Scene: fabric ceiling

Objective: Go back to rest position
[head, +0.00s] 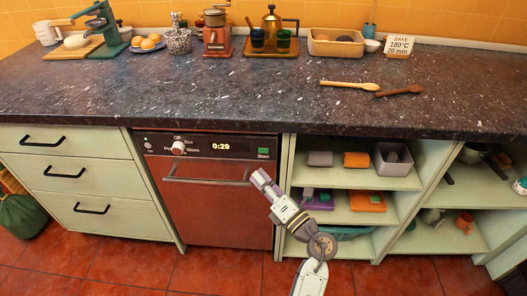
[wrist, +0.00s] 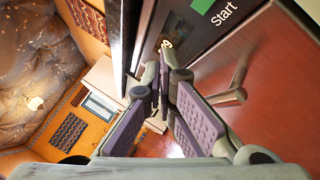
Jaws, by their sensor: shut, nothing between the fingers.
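My gripper (head: 262,180) is in front of the right side of the red-brown dishwasher (head: 215,210), near the right end of its handle (head: 205,181). In the wrist view my gripper (wrist: 160,105) shows its purple finger pads close together with nothing between them. The dishwasher handle also shows in the wrist view (wrist: 236,85), to the right of the fingers. I cannot tell whether a finger touches the dishwasher. Its door is closed, and its display (head: 220,147) reads 0:29. The green Start button (head: 263,153) is just above my gripper.
Above is a dark countertop (head: 240,95) holding a grinder (head: 216,35), a kettle tray and two wooden spoons. Open shelves (head: 345,178) with cloths and a grey bin stand to the right. Drawers (head: 65,170) are on the left. The tiled floor (head: 120,270) in front is clear.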

